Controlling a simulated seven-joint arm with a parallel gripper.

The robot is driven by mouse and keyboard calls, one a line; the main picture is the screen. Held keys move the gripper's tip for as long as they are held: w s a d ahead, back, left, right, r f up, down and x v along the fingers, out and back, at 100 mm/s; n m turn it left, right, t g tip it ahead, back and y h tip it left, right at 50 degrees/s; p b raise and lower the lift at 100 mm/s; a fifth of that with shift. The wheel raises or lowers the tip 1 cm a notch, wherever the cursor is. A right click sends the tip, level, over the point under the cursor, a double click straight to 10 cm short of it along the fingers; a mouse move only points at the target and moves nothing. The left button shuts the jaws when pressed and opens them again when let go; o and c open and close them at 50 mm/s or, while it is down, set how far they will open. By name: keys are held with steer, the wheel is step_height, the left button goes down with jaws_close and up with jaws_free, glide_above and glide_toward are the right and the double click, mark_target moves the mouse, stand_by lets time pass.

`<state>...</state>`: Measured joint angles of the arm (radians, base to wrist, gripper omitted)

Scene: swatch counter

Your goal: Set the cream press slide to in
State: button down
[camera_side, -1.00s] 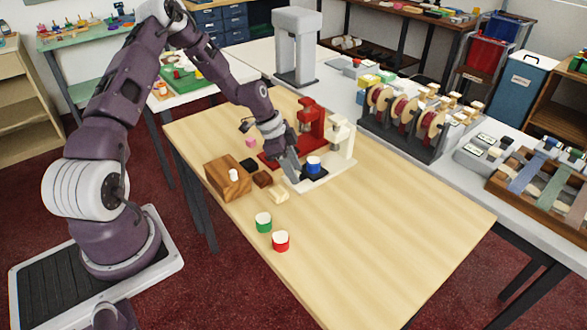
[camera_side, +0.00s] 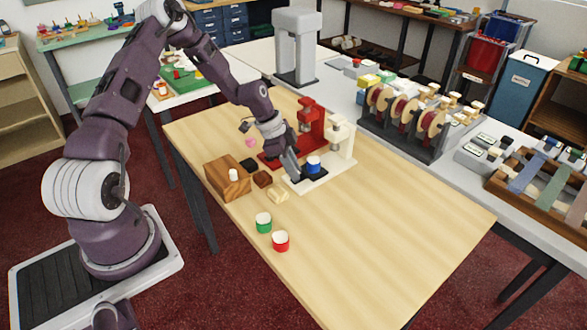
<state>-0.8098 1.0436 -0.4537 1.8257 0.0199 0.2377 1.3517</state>
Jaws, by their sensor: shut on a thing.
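The cream press (camera_side: 343,148) stands near the middle of the table, its base reaching toward the front left. Its dark slide (camera_side: 318,178) lies on the base, in front of the upright. A blue and white cylinder (camera_side: 313,165) sits on the slide. My gripper (camera_side: 294,178) is low at the slide's left end and is shut on it. The fingertips are small and partly merge with the dark slide, so the exact grip is hard to see.
A red press (camera_side: 312,120) stands close behind the cream one. A wooden block (camera_side: 227,178), small brown and cream blocks, and a pink piece (camera_side: 251,143) lie left. Green (camera_side: 264,223) and red (camera_side: 281,241) cylinders stand in front. The table's right side is clear.

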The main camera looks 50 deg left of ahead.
mark_target(322, 167)
stand_by(0.8)
steer(key=w, duration=0.8)
steer(key=shift+w, duration=0.25)
steer(key=shift+r, duration=0.1)
steer(key=c, duration=1.4)
jaws_free()
steer(key=shift+w, duration=0.1)
steer(key=shift+c, duration=0.2)
steer(key=shift+o, duration=0.6)
steer(key=v, duration=0.7)
